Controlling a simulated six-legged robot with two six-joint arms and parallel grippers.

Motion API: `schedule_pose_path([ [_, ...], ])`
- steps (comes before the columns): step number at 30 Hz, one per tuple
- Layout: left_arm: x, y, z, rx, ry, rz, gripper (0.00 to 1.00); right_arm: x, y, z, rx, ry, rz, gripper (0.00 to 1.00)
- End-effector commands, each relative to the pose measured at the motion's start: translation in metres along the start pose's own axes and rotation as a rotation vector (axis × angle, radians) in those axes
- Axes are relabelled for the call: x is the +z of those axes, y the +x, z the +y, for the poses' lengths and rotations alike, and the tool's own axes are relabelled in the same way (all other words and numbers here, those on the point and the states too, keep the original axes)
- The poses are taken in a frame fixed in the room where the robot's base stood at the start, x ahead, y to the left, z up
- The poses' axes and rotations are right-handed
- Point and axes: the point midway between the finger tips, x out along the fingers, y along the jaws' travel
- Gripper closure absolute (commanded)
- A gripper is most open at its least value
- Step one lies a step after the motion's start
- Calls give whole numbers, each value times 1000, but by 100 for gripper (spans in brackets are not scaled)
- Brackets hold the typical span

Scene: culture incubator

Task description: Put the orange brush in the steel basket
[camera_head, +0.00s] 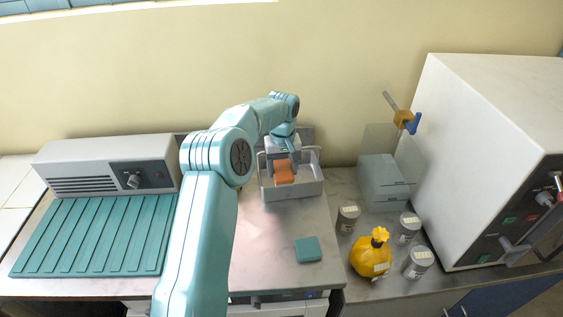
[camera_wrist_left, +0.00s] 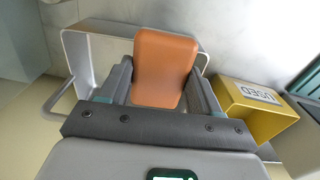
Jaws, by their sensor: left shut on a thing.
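The orange brush (camera_head: 285,173) is between the fingers of my left gripper (camera_head: 283,160), which is shut on it. In the left wrist view the orange brush (camera_wrist_left: 165,62) shows as a flat, rounded orange block between the two dark fingers of the left gripper (camera_wrist_left: 162,88). The steel basket (camera_head: 293,192) is a pale open box with a raised rim and side handles, near the back wall. The brush is over the basket's opening; I cannot tell whether it touches the floor. The basket's rim (camera_wrist_left: 82,62) shows behind the brush in the left wrist view. My right gripper is not in view.
A yellow box marked USED (camera_wrist_left: 255,112) stands beside the basket. A teal sponge-like block (camera_head: 308,249) lies in front. Several grey jars (camera_head: 408,228), a yellow bottle (camera_head: 370,258) and a big white incubator (camera_head: 480,150) stand right. A ribbed teal mat (camera_head: 90,235) lies left.

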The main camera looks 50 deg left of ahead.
Motion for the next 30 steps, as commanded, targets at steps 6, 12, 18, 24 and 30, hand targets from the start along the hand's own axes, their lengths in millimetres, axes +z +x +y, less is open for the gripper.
schedule_pose_path([
  [6, -26, -3, 1, -1, -3, 1, 65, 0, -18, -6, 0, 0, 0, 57],
  [12, -25, 14, 1, 0, -1, 0, 65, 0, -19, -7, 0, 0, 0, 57],
  [18, -25, 15, 1, 0, -1, 1, 65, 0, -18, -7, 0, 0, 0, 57],
  [24, -25, 21, 1, 0, -1, 0, 65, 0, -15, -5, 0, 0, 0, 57],
  [30, -25, 24, 1, 0, -1, 0, 17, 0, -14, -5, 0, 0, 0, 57],
])
